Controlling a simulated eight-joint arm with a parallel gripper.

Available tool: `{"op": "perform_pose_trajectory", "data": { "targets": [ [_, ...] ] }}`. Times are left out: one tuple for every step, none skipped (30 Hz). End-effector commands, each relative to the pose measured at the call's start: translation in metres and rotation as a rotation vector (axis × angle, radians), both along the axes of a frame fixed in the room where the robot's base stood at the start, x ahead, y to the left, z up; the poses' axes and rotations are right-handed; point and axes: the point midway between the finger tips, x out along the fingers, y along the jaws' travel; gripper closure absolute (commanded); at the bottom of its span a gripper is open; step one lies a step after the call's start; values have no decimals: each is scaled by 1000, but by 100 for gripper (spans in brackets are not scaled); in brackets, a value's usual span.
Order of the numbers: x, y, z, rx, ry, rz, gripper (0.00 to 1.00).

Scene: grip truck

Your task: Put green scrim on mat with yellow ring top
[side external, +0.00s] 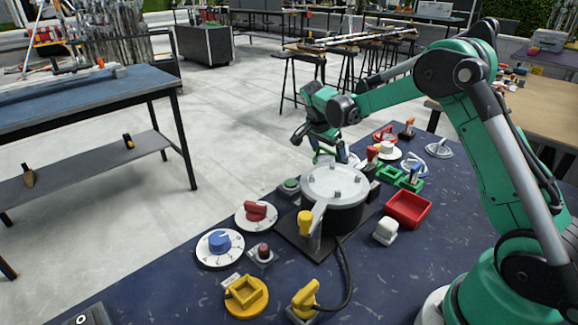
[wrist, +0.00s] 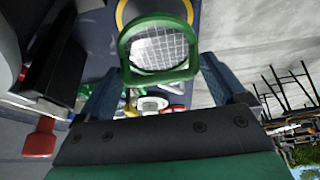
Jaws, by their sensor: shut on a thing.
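The green scrim (wrist: 160,48), a green frame with a pale mesh, sits between the fingers of my gripper (wrist: 160,75) in the wrist view. My gripper is shut on it and holds it upright in that picture. In the side view my gripper (side external: 320,138) is over the far edge of the blue table, and only a small green part of the scrim (side external: 322,155) shows below the fingers. A yellow ring (wrist: 121,14) around a grey area, probably the mat, shows behind the scrim at the top of the wrist view, partly hidden. I cannot pick out the mat in the side view.
A silver-lidded round machine (side external: 335,184) stands near my gripper on the crowded table. Around it are a red tray (side external: 408,209), a white block (side external: 386,231), a red-knob dial (side external: 256,214), a blue-knob dial (side external: 219,245) and a yellow lever (side external: 305,298).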

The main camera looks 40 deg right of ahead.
Motion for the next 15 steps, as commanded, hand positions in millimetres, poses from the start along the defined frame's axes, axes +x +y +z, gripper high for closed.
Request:
{"op": "perform_pose_trajectory", "data": {
  "targets": [
    [0, 0, -7, 0, 0, 0, 62],
    [0, 0, -12, 0, 0, 0, 62],
    [0, 0, -19, 0, 0, 0, 62],
    [0, 0, -23, 0, 0, 0, 62],
    [0, 0, -27, 0, 0, 0, 62],
    [0, 0, -31, 0, 0, 0, 62],
    [0, 0, -33, 0, 0, 0, 62],
    [0, 0, -35, 0, 0, 0, 62],
    [0, 0, -35, 0, 0, 0, 62],
    [0, 0, -35, 0, 0, 0, 62],
    [0, 0, -35, 0, 0, 0, 62],
    [0, 0, -35, 0, 0, 0, 62],
    [0, 0, -35, 0, 0, 0, 62],
    [0, 0, -35, 0, 0, 0, 62],
    [0, 0, -35, 0, 0, 0, 62]
  ]
}}
